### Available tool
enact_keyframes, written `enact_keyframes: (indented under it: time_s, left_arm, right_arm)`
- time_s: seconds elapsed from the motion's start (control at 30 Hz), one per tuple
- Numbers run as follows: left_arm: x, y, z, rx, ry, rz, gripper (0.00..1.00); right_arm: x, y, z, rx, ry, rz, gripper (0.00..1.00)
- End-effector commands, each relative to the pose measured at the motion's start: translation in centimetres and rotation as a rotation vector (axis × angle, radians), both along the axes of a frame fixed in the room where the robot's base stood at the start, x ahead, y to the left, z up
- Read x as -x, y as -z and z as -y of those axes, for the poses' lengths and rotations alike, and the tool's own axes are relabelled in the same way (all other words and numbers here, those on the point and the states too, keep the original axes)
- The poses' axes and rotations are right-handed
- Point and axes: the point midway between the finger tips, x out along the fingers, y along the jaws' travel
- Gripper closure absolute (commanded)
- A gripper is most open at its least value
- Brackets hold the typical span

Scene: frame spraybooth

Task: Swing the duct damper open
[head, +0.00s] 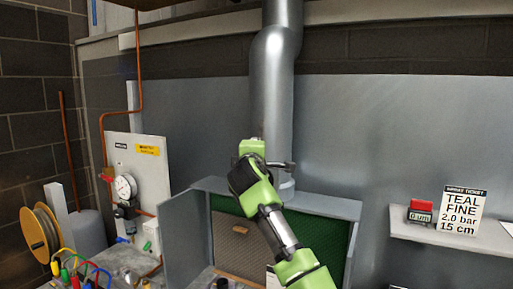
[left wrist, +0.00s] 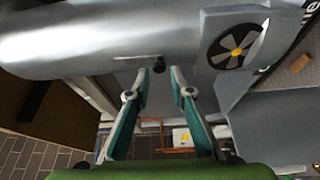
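The silver duct (head: 277,100) runs down the back wall into the top of the spray booth. In the left wrist view the duct (left wrist: 90,40) lies across the top. A short flat lever (left wrist: 135,59) with a dark knob (left wrist: 158,68) stands out from its side. My left gripper (left wrist: 160,76) is open. Its two teal-padded fingers point at the duct, with the knob between their tips and a gap visible on both sides. My right gripper is in neither view.
The booth (head: 340,207) stands below the duct with a green back and a brown filter panel (head: 236,243). A fan (left wrist: 237,47) shows in the left wrist view. A gauge panel (head: 137,180) and hoses are at left. A shelf (head: 450,236) with a ticket is at right.

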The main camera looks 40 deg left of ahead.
Motion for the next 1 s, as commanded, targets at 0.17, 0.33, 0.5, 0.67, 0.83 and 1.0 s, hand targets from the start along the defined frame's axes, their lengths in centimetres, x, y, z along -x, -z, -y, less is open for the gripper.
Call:
enact_keyframes:
  time_s: [0.17, 0.33, 0.5, 0.67, 0.83, 1.0]
  left_arm:
    - [2.0, 0.1, 1.7, 0.0, 0.0, 0.001, 0.79]
    - [3.1, 0.0, 2.5, 0.0, 0.0, 0.001, 0.79]
    - [3.3, 0.1, 2.6, 0.001, 0.0, 0.001, 0.79]
    - [3.2, 0.1, 2.6, 0.001, 0.0, 0.001, 0.79]
    - [3.2, 0.1, 2.6, 0.001, 0.0, 0.001, 0.79]
    - [3.2, 0.1, 2.6, 0.001, 0.0, 0.001, 0.79]
  right_arm:
    - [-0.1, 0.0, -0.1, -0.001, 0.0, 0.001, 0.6]
    - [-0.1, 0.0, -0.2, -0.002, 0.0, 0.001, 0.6]
    - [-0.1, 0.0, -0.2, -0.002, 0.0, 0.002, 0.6]
    - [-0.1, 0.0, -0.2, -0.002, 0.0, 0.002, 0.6]
    - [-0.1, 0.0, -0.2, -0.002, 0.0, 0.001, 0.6]
    - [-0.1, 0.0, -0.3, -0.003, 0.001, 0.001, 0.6]
